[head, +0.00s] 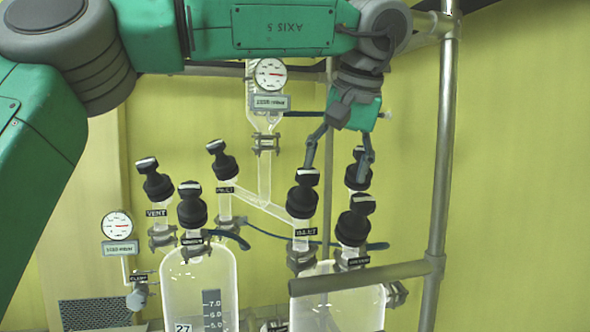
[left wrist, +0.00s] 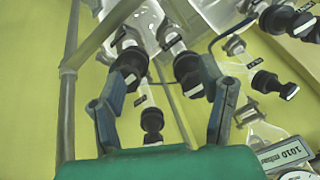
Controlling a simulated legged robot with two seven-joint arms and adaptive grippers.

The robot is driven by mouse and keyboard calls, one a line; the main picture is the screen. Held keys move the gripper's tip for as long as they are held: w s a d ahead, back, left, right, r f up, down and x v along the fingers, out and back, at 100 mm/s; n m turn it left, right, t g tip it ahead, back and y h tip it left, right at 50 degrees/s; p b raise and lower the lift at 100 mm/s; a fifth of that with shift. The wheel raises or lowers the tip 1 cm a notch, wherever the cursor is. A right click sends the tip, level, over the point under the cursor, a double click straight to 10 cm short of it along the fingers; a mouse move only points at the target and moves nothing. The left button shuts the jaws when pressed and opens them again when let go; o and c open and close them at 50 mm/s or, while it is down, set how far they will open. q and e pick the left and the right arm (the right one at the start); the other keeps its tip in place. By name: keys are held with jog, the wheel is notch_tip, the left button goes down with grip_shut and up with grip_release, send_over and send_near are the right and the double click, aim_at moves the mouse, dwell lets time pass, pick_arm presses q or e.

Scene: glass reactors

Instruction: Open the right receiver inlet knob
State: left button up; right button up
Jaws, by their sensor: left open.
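The right receiver (head: 337,302) is a clear glass vessel at the lower right of the head view. The knob labelled INLET (head: 303,197) is black with a pale stripe on top and sits on the glass neck at its left. My left gripper (head: 338,172) is open and empty, pointing down above the receiver. Its left finger appears close above the inlet knob; contact cannot be told. In the left wrist view, the gripper (left wrist: 162,118) spans a back knob (left wrist: 152,122), and the likely inlet knob (left wrist: 190,70) lies by its right finger. My right gripper is not in view.
A front right knob (head: 356,220) and a back knob (head: 357,168) stand close beside the inlet knob. A metal post (head: 440,180) and horizontal bar (head: 365,277) border the right receiver.

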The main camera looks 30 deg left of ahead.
pick_arm(q)
jog(key=p, duration=0.3)
send_near(309, 172)
jog(key=x, duration=0.6)
jog(key=shift+w+a+r, duration=0.1)
jog(key=shift+a, duration=0.25)
jog(key=f, duration=0.1)
jog(key=a+f, duration=0.2)
jog(key=shift+w+a, duration=0.25)
jog(key=shift+s+d+f, duration=0.1)
jog(key=shift+d+f, duration=0.05)
jog(key=shift+f, duration=0.2)
jog(key=d, duration=0.1)
jog(key=w+d+f, duration=0.1)
jog(key=shift+d, duration=0.3)
jog(key=shift+r, duration=0.1)
jog(key=shift+a, duration=0.25)
jog(key=shift+s+a, duration=0.1)
jog(key=shift+a, duration=0.35)
jog(key=c, duration=0.4)
jog(key=shift+a, duration=0.35)
jog(key=c, duration=0.8)
jog(key=shift+o, duration=0.2)
jog(key=shift+d, duration=0.35)
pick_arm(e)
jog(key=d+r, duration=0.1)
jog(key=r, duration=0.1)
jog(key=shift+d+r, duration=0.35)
